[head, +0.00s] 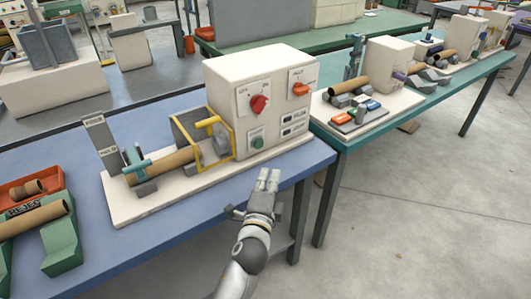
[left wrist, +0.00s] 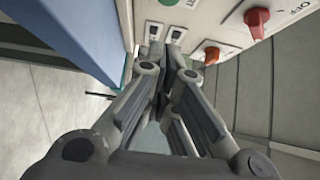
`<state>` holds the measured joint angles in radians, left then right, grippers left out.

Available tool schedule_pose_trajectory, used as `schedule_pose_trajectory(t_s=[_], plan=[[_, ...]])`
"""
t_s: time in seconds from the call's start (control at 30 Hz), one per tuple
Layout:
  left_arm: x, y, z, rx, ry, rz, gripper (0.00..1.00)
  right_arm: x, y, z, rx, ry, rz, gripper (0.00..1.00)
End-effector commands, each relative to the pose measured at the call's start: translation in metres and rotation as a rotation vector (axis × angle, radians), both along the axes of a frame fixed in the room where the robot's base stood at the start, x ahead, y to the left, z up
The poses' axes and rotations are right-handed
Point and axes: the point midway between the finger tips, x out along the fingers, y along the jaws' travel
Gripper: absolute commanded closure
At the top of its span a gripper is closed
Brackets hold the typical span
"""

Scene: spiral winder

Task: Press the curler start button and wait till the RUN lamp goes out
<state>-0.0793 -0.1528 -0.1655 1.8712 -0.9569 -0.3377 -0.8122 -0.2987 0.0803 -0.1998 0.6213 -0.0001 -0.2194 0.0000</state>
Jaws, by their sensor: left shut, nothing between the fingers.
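The curler is a cream box (head: 262,85) on a pale base plate on the blue bench. Its front has a green button (head: 258,142) low on the left, a red knob (head: 259,104) and an orange-red switch (head: 300,89). Two small dark windows (head: 294,125) sit low on the right; I cannot tell which is the RUN lamp, and neither looks lit. My left gripper (head: 269,174) is shut and empty, in front of the panel and apart from the green button. In the left wrist view its closed fingers (left wrist: 167,50) point toward the panel near the dark windows (left wrist: 154,33).
A cardboard tube (head: 160,167) lies on the winder beside a yellow guard frame (head: 176,122). A green rack (head: 62,247) and a red reject bin (head: 22,190) stand at left. A teal bench (head: 415,107) with other machines adjoins on the right.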

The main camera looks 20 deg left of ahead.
Motion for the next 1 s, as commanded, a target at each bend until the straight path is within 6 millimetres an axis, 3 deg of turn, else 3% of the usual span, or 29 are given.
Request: schedule_pose_trajectory(t_s=[0.4, 0.63, 1.0], plan=[[0.074, 0.014, 0.000, 0.004, -0.001, 0.002, 1.00, -0.001, 0.000, -0.010, 0.000, 0.002, 0.000, 0.64], [0.090, 0.036, 0.000, 0.002, 0.000, 0.000, 1.00, -0.001, 0.000, -0.007, 0.000, 0.003, 0.000, 0.64], [0.093, 0.040, 0.000, -0.001, 0.001, 0.000, 1.00, -0.002, 0.000, -0.007, 0.000, 0.003, 0.000, 0.64]])
